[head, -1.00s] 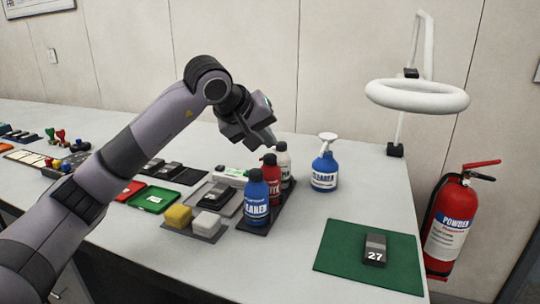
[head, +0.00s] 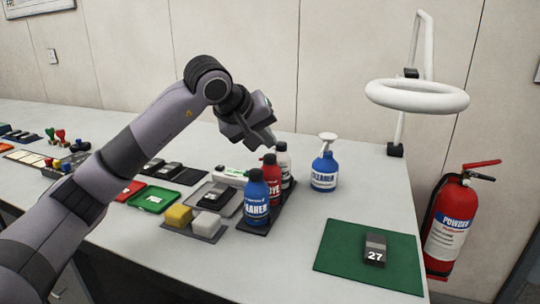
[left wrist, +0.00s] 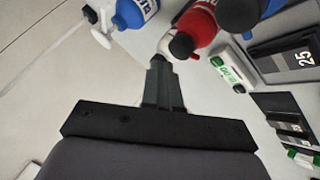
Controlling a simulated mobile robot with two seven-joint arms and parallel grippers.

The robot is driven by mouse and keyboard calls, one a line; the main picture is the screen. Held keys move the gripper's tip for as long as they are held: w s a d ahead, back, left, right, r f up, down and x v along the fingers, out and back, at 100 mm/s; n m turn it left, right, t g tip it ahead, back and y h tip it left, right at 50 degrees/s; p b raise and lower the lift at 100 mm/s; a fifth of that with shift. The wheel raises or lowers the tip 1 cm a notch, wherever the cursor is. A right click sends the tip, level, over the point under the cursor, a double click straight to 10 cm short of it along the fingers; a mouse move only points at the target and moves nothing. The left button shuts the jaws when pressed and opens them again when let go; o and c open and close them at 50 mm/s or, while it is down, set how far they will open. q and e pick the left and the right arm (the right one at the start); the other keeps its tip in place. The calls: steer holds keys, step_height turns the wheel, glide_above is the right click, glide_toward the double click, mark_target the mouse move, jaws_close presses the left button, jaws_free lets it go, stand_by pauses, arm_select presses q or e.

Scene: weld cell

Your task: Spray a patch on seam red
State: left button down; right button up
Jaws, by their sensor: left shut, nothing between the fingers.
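A red can (head: 271,180) with a dark cap, its label reading "DYE", stands upright between a blue can (head: 256,201) and a white can (head: 284,165) on a dark tray (head: 258,229). My left gripper (head: 270,140) is shut and empty, just above and behind the red can's cap, near the white can. In the left wrist view the closed fingers (left wrist: 163,75) point toward the red can (left wrist: 203,25). A dark block marked 27 (head: 375,247) lies on a green mat (head: 335,258). I cannot make out a seam marked red. My right gripper is not in view.
A blue spray bottle (head: 325,170) stands behind and right of the cans. Yellow and white sponges (head: 178,216) and several small trays lie to the left. A ring lamp (head: 417,96) is at the back right. The bench between cans and mat is clear.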

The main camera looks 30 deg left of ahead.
mark_target(266, 157)
arm_select(q)
steer(key=shift+f, duration=0.1)
steer(key=shift+f, duration=0.35)
steer(key=shift+f+b, duration=0.45)
steer(key=shift+f, duration=0.1)
stand_by(0.8)
steer(key=shift+r+p, duration=0.9)
steer(key=shift+r, duration=0.05)
step_height(266, 157, up, 5)
steer(key=p, duration=0.4)
steer(key=shift+r+p, duration=0.1)
steer(key=shift+p, duration=0.25)
